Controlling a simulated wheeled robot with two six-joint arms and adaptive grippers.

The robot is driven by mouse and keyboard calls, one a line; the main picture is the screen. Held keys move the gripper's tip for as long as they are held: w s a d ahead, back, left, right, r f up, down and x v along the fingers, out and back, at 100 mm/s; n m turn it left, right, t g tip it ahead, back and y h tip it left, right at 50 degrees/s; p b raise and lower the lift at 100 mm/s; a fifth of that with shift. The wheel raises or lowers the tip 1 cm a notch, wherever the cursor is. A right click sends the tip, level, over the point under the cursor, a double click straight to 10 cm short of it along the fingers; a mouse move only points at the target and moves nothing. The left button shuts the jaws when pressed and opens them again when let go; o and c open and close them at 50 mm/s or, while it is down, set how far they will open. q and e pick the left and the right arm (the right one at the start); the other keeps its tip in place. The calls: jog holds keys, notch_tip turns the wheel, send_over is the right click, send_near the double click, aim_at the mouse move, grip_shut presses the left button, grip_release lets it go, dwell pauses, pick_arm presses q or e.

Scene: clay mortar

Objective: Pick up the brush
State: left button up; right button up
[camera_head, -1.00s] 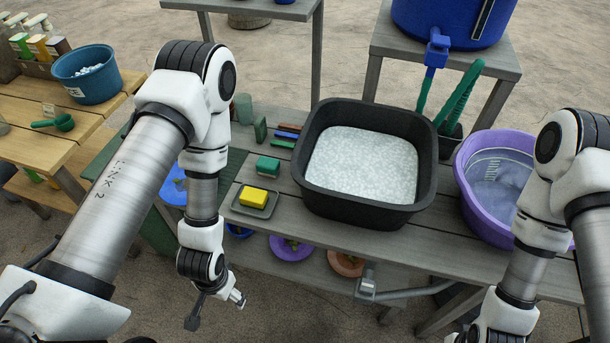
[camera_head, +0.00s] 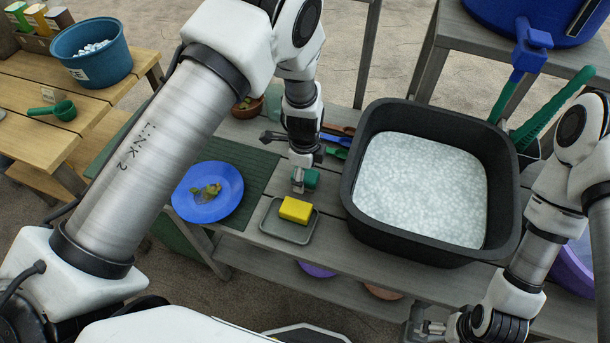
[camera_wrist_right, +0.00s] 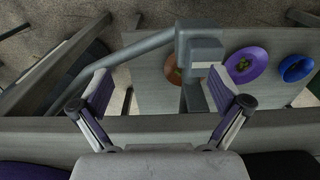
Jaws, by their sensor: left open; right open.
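A small green block-like piece (camera_head: 312,179), possibly the brush, lies on the grey table just behind the yellow sponge (camera_head: 295,209) on its grey tray (camera_head: 275,232). I cannot tell bristles on it. My left gripper (camera_head: 285,160) is open; its nearer fingertip overlaps the left side of the green piece, and I cannot tell whether they touch. A long green-handled tool (camera_head: 556,107) leans in a dark holder behind the black tub. My right gripper (camera_head: 425,328) is open and empty at the table's front edge; the right wrist view shows its spread fingers (camera_wrist_right: 163,105).
A black tub (camera_head: 357,225) of white foamy water stands right of the sponge. A blue plate (camera_head: 212,212) with scraps lies left on a green mat (camera_head: 262,160). Spoons (camera_head: 338,139) lie behind my left gripper. A grey faucet (camera_wrist_right: 200,50) is near my right gripper.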

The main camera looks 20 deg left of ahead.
pick_arm(q)
jog(key=shift+w+f, duration=0.2)
jog(key=shift+f, duration=0.65)
jog(key=shift+s+r, duration=0.1)
jog(key=shift+s, duration=0.05)
jog(key=c, duration=1.2)
jog(key=shift+c, duration=0.2)
notch_tip(320, 180, up, 10)
jog(key=shift+f+b, duration=0.1)
jog(key=shift+b, duration=0.3)
jog(key=shift+o, duration=0.9)
jog(key=shift+c, duration=0.3)
jog(key=shift+s, duration=0.1)
